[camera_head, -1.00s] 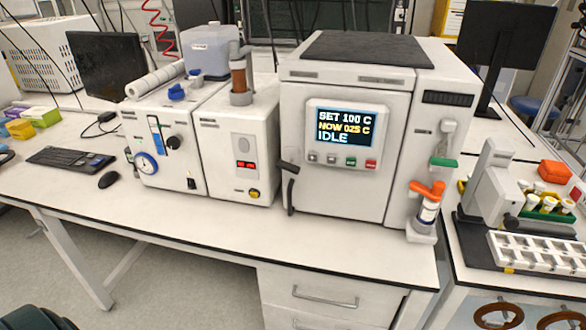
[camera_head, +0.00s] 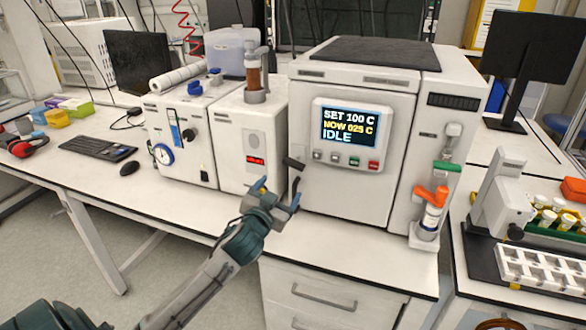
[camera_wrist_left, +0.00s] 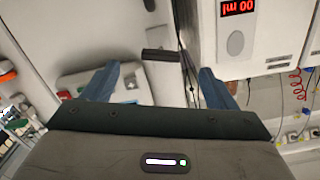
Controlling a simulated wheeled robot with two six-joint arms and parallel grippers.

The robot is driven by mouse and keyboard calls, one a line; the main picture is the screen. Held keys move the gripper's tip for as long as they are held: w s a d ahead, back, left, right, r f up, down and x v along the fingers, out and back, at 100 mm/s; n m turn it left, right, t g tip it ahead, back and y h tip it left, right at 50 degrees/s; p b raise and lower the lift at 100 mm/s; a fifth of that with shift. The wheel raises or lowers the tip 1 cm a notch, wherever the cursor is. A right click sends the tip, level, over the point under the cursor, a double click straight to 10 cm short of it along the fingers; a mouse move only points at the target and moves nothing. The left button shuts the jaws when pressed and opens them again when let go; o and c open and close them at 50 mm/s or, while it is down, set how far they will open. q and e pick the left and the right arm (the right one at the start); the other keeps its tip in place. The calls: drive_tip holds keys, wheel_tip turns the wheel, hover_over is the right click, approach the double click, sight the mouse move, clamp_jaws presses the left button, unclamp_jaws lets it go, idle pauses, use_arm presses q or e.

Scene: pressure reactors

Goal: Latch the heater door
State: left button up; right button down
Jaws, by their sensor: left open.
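The heater (camera_head: 340,192) is the large white box with a dark top and a screen reading SET 100 C, NOW 025 C, IDLE. Its door front looks closed against the body. A black door handle (camera_head: 293,163) stands at the door's left edge, its lower part hanging down. My left gripper (camera_head: 279,188) is open just in front of the handle's lower part. In the left wrist view the handle (camera_wrist_left: 160,55) appears ahead, between the two open fingers (camera_wrist_left: 155,78); I cannot tell whether they touch it. The door front (camera_wrist_left: 75,45) fills the left there. My right gripper is out of view.
A white pump unit (camera_head: 256,150) with a red readout stands close left of the heater. An orange-handled valve (camera_head: 432,196) is on the heater's right side. A bench strip in front is clear. A white-welled rack (camera_head: 540,268) lies at the right.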

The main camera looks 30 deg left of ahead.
sight(293, 167)
use_arm(q)
drive_tip(key=p+x, duration=0.1)
drive_tip(key=x, duration=0.2)
drive_tip(key=p+x, duration=0.1)
drive_tip(key=x, duration=0.3)
drive_tip(key=r+p+x, duration=0.1)
drive_tip(key=x, duration=0.2)
drive_tip(key=shift+w+r+p, duration=0.1)
drive_tip(key=shift+w+p, duration=0.25)
drive_tip(key=c, duration=1)
